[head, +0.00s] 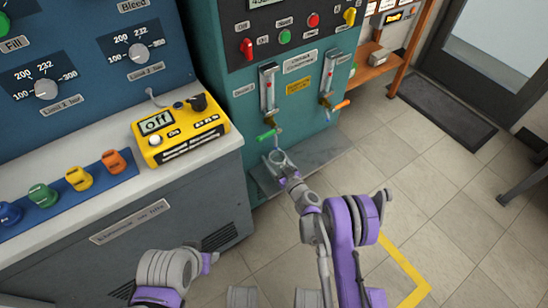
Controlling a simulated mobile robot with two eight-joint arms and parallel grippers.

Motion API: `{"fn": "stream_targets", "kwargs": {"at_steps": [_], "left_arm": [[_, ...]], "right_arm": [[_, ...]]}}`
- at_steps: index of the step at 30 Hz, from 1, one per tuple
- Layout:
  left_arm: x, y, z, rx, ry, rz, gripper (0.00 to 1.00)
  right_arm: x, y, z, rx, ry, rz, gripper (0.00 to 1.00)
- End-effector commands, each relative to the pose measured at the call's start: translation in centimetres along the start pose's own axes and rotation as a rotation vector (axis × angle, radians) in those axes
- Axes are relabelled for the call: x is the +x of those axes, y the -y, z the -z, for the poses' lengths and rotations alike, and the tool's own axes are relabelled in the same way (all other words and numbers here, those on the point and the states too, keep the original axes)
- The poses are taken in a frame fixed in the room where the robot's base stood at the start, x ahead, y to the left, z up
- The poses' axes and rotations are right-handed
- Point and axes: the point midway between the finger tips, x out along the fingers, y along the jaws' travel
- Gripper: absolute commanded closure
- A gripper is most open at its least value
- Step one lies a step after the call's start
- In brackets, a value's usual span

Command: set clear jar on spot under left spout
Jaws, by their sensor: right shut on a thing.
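My right gripper (281,168) reaches over the grey shelf (325,152) at the foot of the teal panel. It is shut on what looks like the clear jar (277,156), whose small round rim shows at the fingertips. The jar is close below the left spout, with the green handle (267,135). Whether its base touches the shelf cannot be told, as the gripper and wrist hide it. The right spout, with the orange handle (341,105), is further right.
A yellow meter reading "off" (180,130) stands on the white counter (95,160) at left, near several coloured knobs on a blue strip (70,197). The shelf's right part is bare. Tiled floor (440,185) lies open at right.

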Motion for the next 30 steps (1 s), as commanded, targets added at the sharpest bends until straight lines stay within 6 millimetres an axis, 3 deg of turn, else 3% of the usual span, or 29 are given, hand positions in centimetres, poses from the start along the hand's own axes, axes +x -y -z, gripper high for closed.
{"fn": "stream_targets", "kwargs": {"at_steps": [3,4,8,19,30], "left_arm": [[0.0,0.0,0.0,0.000,0.000,0.000,0.50],[0.0,0.0,0.0,0.000,0.000,0.000,0.50],[0.0,0.0,0.0,0.000,0.000,0.000,0.50],[-0.1,0.0,0.0,0.000,0.000,0.000,0.50],[-1.2,0.0,0.2,0.000,0.001,0.000,0.50]], "right_arm": [[0.0,0.0,-0.1,0.000,0.000,0.000,0.85],[0.0,0.0,-0.2,0.000,0.000,0.000,0.25],[0.0,0.0,-0.1,0.000,0.000,0.000,0.02],[-0.8,-0.1,-0.1,0.000,0.000,-0.001,0.00],[-7.9,-0.1,0.0,-0.001,0.000,-0.001,0.00]]}}
